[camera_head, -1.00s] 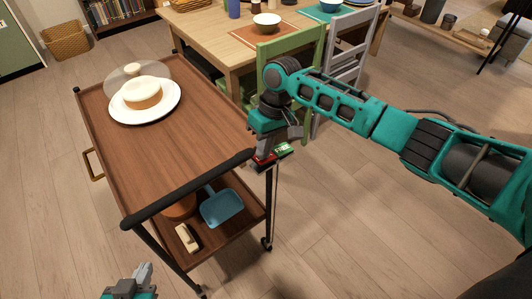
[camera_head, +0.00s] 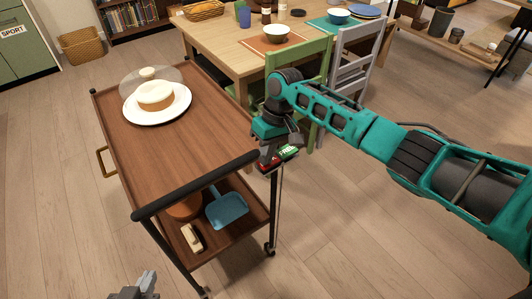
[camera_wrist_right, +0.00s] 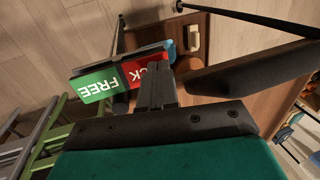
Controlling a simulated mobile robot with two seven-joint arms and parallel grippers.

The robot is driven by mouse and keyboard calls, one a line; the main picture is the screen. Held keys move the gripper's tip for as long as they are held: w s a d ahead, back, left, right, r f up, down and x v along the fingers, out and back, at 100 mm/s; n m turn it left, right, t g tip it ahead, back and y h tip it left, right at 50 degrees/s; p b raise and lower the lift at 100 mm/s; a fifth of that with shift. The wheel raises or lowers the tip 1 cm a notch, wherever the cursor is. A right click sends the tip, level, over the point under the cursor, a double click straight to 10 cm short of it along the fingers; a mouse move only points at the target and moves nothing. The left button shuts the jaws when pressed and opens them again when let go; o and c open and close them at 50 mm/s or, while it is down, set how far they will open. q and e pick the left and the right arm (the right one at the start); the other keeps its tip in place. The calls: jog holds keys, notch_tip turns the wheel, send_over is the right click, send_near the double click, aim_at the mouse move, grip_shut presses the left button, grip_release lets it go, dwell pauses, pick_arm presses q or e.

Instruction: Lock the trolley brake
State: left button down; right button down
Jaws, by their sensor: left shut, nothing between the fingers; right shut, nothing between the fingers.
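The trolley (camera_head: 165,150) has a wooden top, a black frame and a black push bar. Its brake lever (camera_head: 288,153), green and red, is at the near right corner, just below the end of the push bar. In the right wrist view the green half reads FREE (camera_wrist_right: 97,88) and the red half's label is partly hidden, ending in CK. My right gripper (camera_head: 268,160) is shut and empty, its fingertips (camera_wrist_right: 157,78) close against the red half; I cannot tell whether they touch. My left gripper (camera_head: 135,290) is shut and empty at the bottom edge, partly cut off.
A white plate (camera_head: 157,112) with a cake under a clear dome stands on the trolley top. A blue dustpan (camera_head: 227,209) and a brush (camera_head: 192,238) lie on the lower shelf. A green chair (camera_head: 315,65) and dining table (camera_head: 225,45) stand behind.

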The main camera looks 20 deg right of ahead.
jog(key=shift+w+d+r+p, duration=0.2)
jog(key=shift+d+r+p, duration=0.15)
jog(key=shift+d, duration=0.2)
pick_arm(q)
jog(key=shift+s+r, duration=0.1)
jog(key=shift+r, duration=0.2)
jog(key=shift+s, duration=0.15)
pick_arm(e)
jog(key=shift+r, duration=0.1)
